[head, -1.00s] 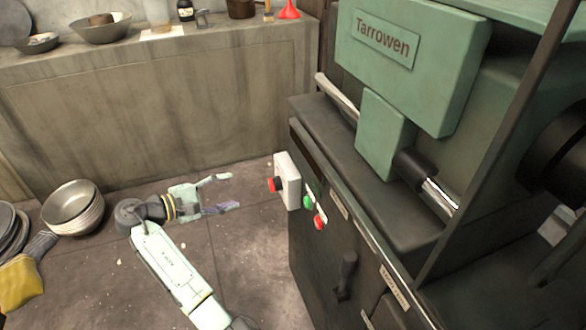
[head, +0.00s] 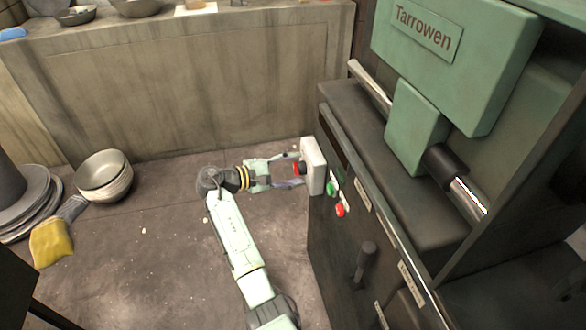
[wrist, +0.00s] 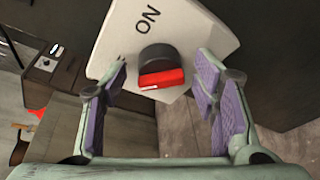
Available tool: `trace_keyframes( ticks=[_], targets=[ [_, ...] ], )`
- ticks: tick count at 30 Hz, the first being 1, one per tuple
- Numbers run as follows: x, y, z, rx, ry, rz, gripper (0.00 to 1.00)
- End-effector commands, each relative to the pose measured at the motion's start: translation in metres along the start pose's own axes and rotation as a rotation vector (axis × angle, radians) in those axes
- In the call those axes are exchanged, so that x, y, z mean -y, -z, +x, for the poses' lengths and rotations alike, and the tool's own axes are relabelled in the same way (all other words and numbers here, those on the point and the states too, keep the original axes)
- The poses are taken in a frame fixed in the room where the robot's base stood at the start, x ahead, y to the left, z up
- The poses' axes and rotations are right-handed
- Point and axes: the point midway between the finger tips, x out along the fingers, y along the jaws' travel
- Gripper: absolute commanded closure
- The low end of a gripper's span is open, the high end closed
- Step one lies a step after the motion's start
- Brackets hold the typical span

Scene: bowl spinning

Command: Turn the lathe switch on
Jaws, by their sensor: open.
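The lathe (head: 420,170) is a green and dark machine at the right, marked "Tarrowen". On its left side is a white switch box (head: 314,166) with a black and red knob (head: 299,168). In the wrist view the box shows the letters "ON" above the knob (wrist: 162,76). My gripper (head: 295,170) is open, with its fingers to either side of the knob. In the wrist view the purple-padded fingers (wrist: 158,85) stand apart from the knob, with a gap on both sides.
A green button (head: 332,187) and a red button (head: 340,210) sit on the lathe's front beside the box. A dark lever (head: 364,262) sticks out lower down. A counter (head: 180,90) runs along the back.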

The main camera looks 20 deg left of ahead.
Motion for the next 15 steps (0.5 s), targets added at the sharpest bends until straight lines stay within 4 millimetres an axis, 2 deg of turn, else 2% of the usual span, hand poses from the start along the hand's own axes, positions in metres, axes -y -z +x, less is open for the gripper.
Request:
trace_keyframes(
  ticks=[6, 15],
  targets=[
    [0.0002, 0.0001, 0.0005, 0.000, 0.000, 0.000, 0.45],
    [0.0001, 0.0000, 0.0003, 0.000, 0.000, 0.000, 0.65]
  ],
)
